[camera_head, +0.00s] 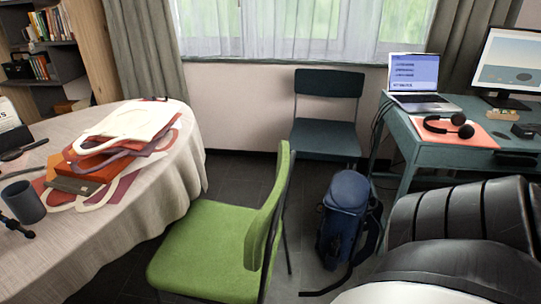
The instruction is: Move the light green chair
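The light green chair (215,247) stands in the lower middle of the head view. Its seat is to the left and its backrest (268,215) is upright on the right side, with thin dark legs. The seat's left part is close to the cloth-covered table; I cannot tell whether they touch. Most of its legs are hidden below the seat. Neither of my grippers shows in the head view.
A cloth-covered table (150,215) holding bags (125,125) and a mug (23,201) stands left. A dark teal chair (327,140) and a desk (410,160) stand behind.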

